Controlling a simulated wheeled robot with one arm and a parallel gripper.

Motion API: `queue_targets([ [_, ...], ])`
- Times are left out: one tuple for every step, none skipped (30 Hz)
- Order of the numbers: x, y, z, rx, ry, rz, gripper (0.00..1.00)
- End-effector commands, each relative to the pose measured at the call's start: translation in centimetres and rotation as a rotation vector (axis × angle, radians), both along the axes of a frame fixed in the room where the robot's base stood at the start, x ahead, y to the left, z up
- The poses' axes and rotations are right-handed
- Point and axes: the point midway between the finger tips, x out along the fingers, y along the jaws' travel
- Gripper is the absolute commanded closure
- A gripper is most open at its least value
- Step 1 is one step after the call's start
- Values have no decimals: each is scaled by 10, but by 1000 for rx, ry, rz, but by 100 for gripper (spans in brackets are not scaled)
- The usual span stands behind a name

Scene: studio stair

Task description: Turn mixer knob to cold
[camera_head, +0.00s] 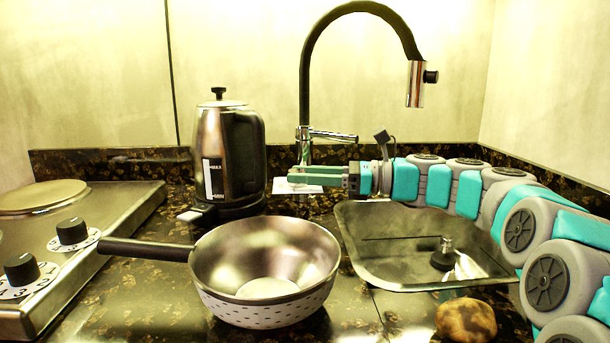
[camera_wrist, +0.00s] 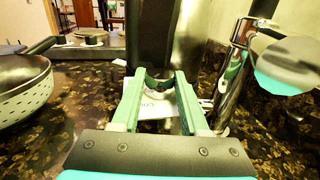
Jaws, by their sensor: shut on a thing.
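The chrome mixer tap (camera_head: 305,150) stands behind the sink, with a black arched spout and a lever knob (camera_head: 333,135) pointing right. My gripper (camera_head: 292,178) reaches left from the arm, in front of the tap base and below the lever. In the wrist view the tap (camera_wrist: 235,75) is right of my fingers, and the lever knob (camera_wrist: 290,65) looms large and pale at the right, apart from the jaws. A white card (camera_wrist: 165,105) with partly hidden lettering shows beneath.
The kettle (camera_head: 225,150) stands just left of my gripper. A pan (camera_head: 265,270) with a dark handle is in front, and the sink (camera_head: 400,220) lies beneath the arm. A potato (camera_head: 467,320) is near the front. The stove (camera_head: 75,245) is at left.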

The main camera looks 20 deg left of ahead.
Motion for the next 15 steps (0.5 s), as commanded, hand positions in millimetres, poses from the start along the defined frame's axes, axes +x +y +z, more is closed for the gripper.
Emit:
queue_targets([
  [1,0,1,1,-1,-2,100],
  [1,0,1,1,-1,-2,100],
  [0,0,1,1,-1,-2,55],
  [1,0,1,1,-1,-2,52],
  [0,0,0,1,-1,-2,48],
  [0,0,0,1,-1,-2,44],
  [0,0,0,0,-1,-2,40],
  [0,0,0,0,-1,-2,37],
  [0,0,0,0,-1,-1,33],
  [0,0,0,0,-1,-1,29],
  [0,0,0,0,-1,-1,26],
  [0,0,0,0,-1,-1,26],
  [0,0,0,0,-1,-1,26],
  [0,0,0,0,0,-1,26],
  [0,0,0,-1,-1,-1,26],
])
